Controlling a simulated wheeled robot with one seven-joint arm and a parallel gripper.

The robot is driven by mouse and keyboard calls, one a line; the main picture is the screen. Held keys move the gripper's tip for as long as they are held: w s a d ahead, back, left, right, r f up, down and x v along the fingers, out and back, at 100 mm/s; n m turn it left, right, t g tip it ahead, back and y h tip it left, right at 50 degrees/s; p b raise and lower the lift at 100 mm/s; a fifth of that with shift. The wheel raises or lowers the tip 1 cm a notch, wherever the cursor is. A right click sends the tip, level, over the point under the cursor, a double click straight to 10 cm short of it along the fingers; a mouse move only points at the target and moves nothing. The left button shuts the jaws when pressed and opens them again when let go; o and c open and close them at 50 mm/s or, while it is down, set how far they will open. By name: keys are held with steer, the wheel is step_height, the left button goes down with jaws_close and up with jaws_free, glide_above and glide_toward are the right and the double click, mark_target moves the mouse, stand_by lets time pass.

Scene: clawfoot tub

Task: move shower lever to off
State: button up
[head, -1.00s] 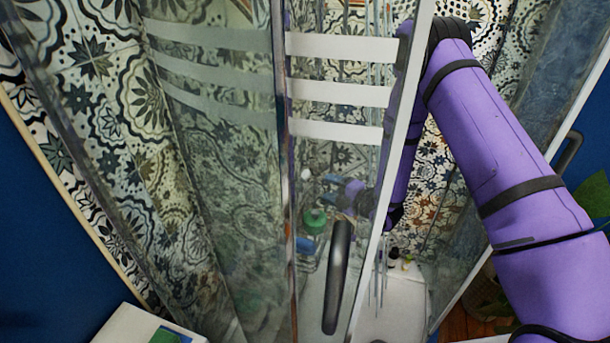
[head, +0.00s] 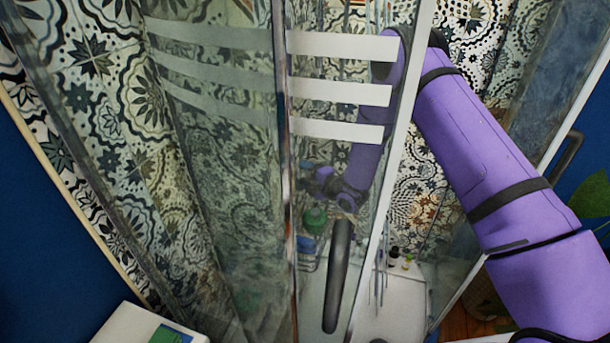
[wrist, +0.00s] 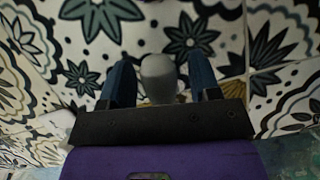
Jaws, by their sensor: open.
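The likely shower lever, a grey rounded fitting (wrist: 158,80), shows in the wrist view in front of the patterned tile wall. My gripper (wrist: 161,72) has its two blue fingers apart, one on each side of this fitting. I see gaps beside it, and cannot tell if either finger touches it. In the head view my gripper (head: 318,182) is inside the shower, behind the glass and blurred. The lever cannot be made out there, and its setting cannot be read.
A glass door with white stripes (head: 340,92) and a dark handle (head: 338,275) stands in front of my forearm. My arm passes through the opening right of the door's white edge. A green-topped bottle (head: 314,220) sits on a rack below my gripper.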

jaws_close()
steer(key=shift+f, duration=0.15)
steer(key=s+a+f+m+g, duration=0.3)
steer(key=s+f+m+g, duration=0.3)
steer(key=m, duration=0.5)
steer(key=shift+s+m+g, duration=0.4)
steer(key=shift+s+g, duration=0.15)
steer(key=shift+g, duration=0.05)
stand_by(0.3)
steer(key=shift+f, duration=0.1)
stand_by(0.4)
jaws_free()
